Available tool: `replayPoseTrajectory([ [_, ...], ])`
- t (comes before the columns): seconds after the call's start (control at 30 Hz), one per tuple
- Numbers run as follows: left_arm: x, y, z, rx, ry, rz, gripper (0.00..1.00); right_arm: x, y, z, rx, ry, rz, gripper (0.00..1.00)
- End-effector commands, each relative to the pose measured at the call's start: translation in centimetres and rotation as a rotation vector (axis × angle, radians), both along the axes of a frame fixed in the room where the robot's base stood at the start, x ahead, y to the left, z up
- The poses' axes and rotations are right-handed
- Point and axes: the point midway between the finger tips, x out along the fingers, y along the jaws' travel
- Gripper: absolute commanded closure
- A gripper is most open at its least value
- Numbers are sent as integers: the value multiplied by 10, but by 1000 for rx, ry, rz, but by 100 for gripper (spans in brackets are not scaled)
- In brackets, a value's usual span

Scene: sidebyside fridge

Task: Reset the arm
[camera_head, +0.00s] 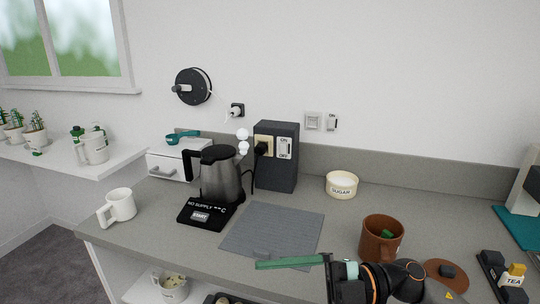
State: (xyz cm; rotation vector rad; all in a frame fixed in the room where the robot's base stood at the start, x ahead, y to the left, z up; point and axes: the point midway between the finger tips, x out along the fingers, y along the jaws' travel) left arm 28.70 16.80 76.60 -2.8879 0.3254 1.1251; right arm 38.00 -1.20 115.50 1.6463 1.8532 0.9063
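My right arm comes in at the lower right, low over the front of the grey counter. Its gripper (290,262) points left, with a long green bar-like part in front of the grey mat (285,222). I see this part side-on, so whether the fingers are apart or closed is unclear. The brown mug (380,240), with something green inside, stands just behind the arm. My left arm and gripper are not in view.
A kettle (222,176) stands on a black base, with a dark switch box (277,155) behind it. A white mug (118,206) is at left, a sugar bowl (342,184) at back. A brown lid (446,276) and tea holder (505,278) lie right of the arm.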

Motion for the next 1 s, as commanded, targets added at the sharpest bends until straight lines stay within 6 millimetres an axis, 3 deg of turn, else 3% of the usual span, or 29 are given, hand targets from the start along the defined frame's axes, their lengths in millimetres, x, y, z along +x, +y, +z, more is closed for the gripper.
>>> replayPoseTrajectory([
  [0.17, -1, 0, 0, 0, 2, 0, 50, 31, 1, -7, 290, 174, -282, 4],
  [0.27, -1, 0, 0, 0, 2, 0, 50, 53, -12, -29, 388, 288, -482, 4],
  [0.37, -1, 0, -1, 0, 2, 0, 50, 71, -34, -67, 432, 422, -698, 4],
  [0.5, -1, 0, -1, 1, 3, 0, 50, 76, -71, -145, 403, 634, -1003, 4],
  [0.57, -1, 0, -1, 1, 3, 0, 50, 68, -88, -185, 359, 734, -1127, 4],
  [0.67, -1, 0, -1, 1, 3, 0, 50, 39, -113, -252, 249, 901, -1309, 4],
  [0.8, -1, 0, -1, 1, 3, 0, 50, -16, -138, -326, 76, 1102, -1477, 4],
  [0.9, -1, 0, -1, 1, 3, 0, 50, -54, -149, -360, -29, 1207, -1542, 4],
  [1.0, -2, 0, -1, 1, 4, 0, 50, -80, -154, -379, -101, 1275, -1576, 4],
])
